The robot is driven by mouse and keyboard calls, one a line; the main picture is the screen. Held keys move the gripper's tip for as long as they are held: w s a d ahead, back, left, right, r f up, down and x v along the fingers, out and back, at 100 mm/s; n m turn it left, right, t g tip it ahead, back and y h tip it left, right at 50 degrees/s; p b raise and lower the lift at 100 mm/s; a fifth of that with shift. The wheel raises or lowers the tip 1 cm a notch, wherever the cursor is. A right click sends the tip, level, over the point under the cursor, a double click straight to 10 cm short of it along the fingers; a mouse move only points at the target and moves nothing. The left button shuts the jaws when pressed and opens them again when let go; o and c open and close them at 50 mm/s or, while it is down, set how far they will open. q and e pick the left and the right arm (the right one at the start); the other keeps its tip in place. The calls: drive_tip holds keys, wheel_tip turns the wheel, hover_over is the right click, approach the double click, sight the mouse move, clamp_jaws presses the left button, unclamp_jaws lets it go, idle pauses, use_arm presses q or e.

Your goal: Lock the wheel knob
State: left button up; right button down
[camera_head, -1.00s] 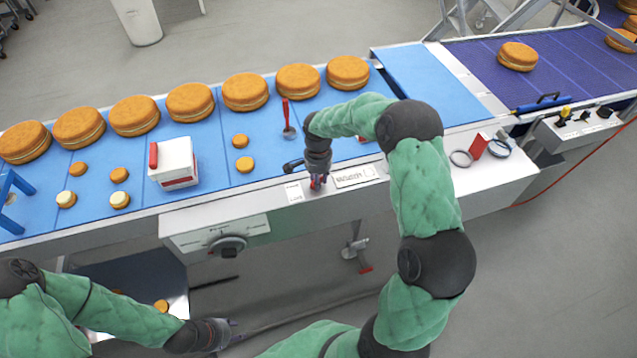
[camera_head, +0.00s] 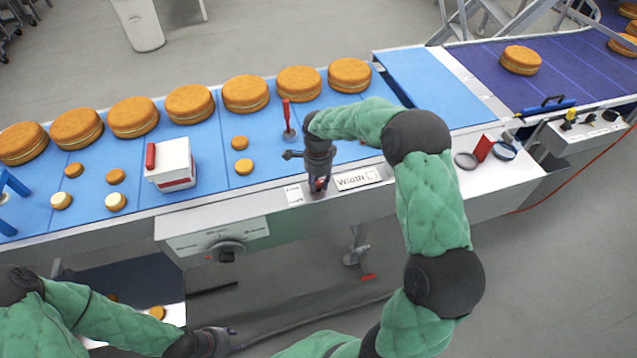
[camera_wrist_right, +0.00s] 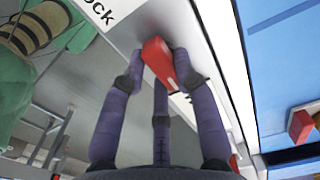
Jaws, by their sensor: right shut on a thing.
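A small red handle (camera_wrist_right: 158,62) sits between the fingertips of my right gripper (camera_wrist_right: 155,70) in the right wrist view, and the gripper is shut on it. A white label (camera_wrist_right: 103,8) ending in "ock" lies beside it. In the head view my right gripper (camera_head: 319,187) points down at the front rail of the conveyor, beside the "Width" label (camera_head: 357,179). It hides most of the handle there, and I cannot make out a wheel. My left gripper (camera_head: 230,338) is low at the bottom, away from the conveyor; its fingers are too small to judge.
A black dial (camera_head: 226,252) is on the front panel. A white-and-red box (camera_head: 172,163), a red-handled tool (camera_head: 288,120) and several cakes (camera_head: 246,94) are on the blue belt. Dark rings (camera_head: 503,151) and a red block (camera_head: 483,148) lie on the ledge at right.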

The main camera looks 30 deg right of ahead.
sight(318, 184)
idle(0.4)
drive_tip(key=c, duration=0.9)
unclamp_jaws()
drive_tip(key=shift+c, duration=0.2)
drive_tip(key=shift+r, duration=0.1)
wheel_tip(318, 184, up, 12)
